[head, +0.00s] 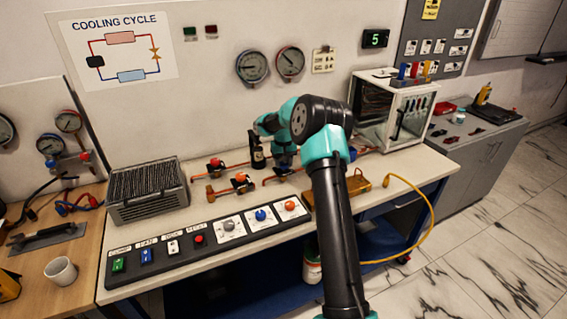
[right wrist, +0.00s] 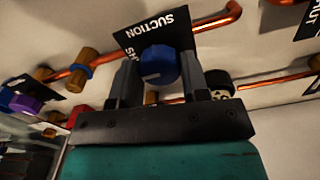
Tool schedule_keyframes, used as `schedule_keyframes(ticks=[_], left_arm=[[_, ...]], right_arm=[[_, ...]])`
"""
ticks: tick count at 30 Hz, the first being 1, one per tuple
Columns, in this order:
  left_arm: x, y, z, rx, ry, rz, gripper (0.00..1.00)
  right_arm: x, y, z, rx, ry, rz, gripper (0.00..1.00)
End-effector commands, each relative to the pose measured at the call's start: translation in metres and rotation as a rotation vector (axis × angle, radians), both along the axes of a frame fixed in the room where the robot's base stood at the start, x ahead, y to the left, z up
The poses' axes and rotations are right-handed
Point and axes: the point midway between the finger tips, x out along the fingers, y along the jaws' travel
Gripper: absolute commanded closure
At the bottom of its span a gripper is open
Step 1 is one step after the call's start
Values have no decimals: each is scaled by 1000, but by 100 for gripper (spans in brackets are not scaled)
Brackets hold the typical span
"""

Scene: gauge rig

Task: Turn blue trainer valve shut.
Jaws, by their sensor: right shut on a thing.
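The blue trainer valve's round knob (right wrist: 158,66) sits between the two fingers of my right gripper (right wrist: 160,82) in the right wrist view. The fingers stand on either side of the knob and are shut on it. In the head view my right gripper (head: 258,158) points down at the bench by the copper pipes, and I cannot make out the valve there. My left gripper is not in view.
Other valves with orange parts (head: 241,181) stand on copper pipes left of the gripper. A control panel (head: 215,252) with switches and knobs runs along the bench front. A finned grey unit (head: 147,190) stands left, a white cabinet (head: 390,112) right. A yellow hose (head: 430,205) hangs over the edge.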

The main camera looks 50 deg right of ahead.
Motion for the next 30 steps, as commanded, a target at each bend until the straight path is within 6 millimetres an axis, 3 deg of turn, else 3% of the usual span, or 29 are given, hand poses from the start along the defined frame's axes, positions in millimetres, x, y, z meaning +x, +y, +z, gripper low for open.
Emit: schedule_keyframes(ticks=[10,11,18,30], left_arm=[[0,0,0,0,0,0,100],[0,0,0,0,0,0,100],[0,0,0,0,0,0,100],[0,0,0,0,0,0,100]], right_arm=[[0,0,0,-1,-1,-4,82],[0,0,0,-1,-1,-4,56],[0,0,0,-1,-1,-3,33],[0,0,7,-1,-1,-2,32]])
